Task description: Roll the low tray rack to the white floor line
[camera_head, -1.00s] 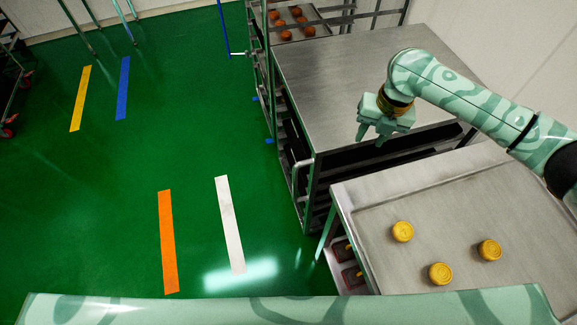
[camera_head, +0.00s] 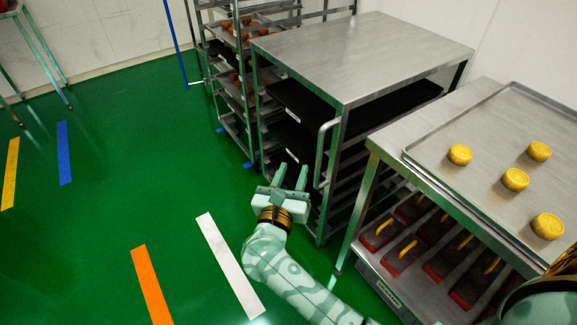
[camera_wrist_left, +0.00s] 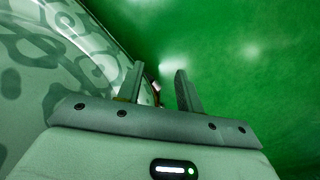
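The low tray rack (camera_head: 365,50) has a flat steel top, dark trays inside and an upright handle (camera_head: 323,155) at its front left corner. The white floor line (camera_head: 230,265) lies on the green floor, left of and nearer than the rack. My right gripper (camera_head: 290,178) is just left of the handle, its two fingers apart and nothing seen between them. A small gap shows between fingers and handle, though contact is hard to judge. My left gripper (camera_wrist_left: 158,85) shows only in the left wrist view, fingers apart and empty over green floor.
A steel table (camera_head: 375,145) with a tray of yellow rounds (camera_head: 515,180) stands close on the rack's right. A taller rack (camera_head: 235,95) stands behind. Orange (camera_head: 151,285), blue (camera_head: 64,153) and yellow (camera_head: 10,175) lines mark the open floor at left.

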